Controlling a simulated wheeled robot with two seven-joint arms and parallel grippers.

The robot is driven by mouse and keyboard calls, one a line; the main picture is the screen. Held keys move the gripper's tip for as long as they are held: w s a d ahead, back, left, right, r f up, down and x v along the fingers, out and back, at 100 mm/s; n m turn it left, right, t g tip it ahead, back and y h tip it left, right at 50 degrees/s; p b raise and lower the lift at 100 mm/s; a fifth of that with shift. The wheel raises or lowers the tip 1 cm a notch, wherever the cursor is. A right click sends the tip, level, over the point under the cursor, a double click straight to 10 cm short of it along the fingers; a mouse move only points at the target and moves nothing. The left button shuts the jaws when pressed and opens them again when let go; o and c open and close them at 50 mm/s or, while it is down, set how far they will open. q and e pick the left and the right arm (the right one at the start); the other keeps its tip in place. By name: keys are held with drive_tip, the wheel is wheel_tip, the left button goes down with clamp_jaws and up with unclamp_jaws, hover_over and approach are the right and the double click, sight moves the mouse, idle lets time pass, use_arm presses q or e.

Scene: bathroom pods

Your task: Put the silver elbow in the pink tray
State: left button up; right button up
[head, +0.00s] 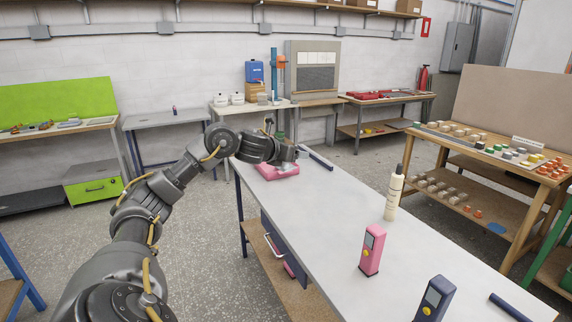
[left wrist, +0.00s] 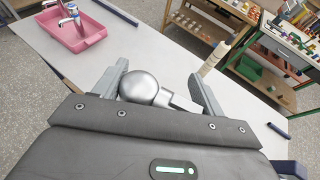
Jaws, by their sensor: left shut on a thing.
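The silver elbow (left wrist: 143,88) is a shiny rounded metal piece with a short tube end. It lies between the fingers of my left gripper (left wrist: 160,70), which is shut on it. The pink tray (left wrist: 88,42) is at the upper left of the left wrist view, apart from the elbow. Silver taps with blue marks (left wrist: 72,14) are in the tray. In the head view the pink tray (head: 280,175) is at the far end of the white table, partly hidden by my left gripper (head: 298,153) just above it. My right gripper is not in view.
On the white table (head: 330,205) stand a cream bottle (head: 394,193), a pink device (head: 372,250) and a dark blue device (head: 434,298). A dark bar (head: 320,160) lies along the far edge. The table's middle is clear.

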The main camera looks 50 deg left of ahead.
use_arm(q)
drive_tip(key=w+a+f+n+g+y, duration=0.3)
drive_tip(key=w+a+f+n+y, duration=0.3)
drive_tip(key=w, duration=0.2)
drive_tip(key=s+f+n+g+y, duration=0.1)
drive_tip(key=s+f, duration=0.2)
drive_tip(key=f, duration=0.3)
drive_tip(key=s+d+f+n+g+y, duration=0.1)
drive_tip(key=s+f, duration=0.1)
drive_tip(key=f, duration=0.3)
drive_tip(key=s+f+n+g+y, duration=0.1)
drive_tip(key=s+f, duration=0.2)
drive_tip(key=f, duration=0.3)
drive_tip(key=s+d+r+m+t+h, duration=0.1)
drive_tip(key=d+r+m+t+h, duration=0.15)
drive_tip(key=d, duration=0.95)
drive_tip(key=s+d+r+m+t+h, duration=0.15)
drive_tip(key=d+r+m+h, duration=0.25)
drive_tip(key=d, duration=0.9)
drive_tip(key=d+r+m+t+h, duration=0.2)
drive_tip(key=d+r+m+h, duration=0.1)
drive_tip(key=d, duration=0.9)
drive_tip(key=s+d+f+m+h+b, duration=0.2)
drive_tip(key=s+d+f+b, duration=0.2)
drive_tip(key=b, duration=0.5)
wheel_tip(320, 180, down, 2)
drive_tip(key=shift+s+d+f, duration=0.25)
drive_tip(key=shift+d, duration=0.65)
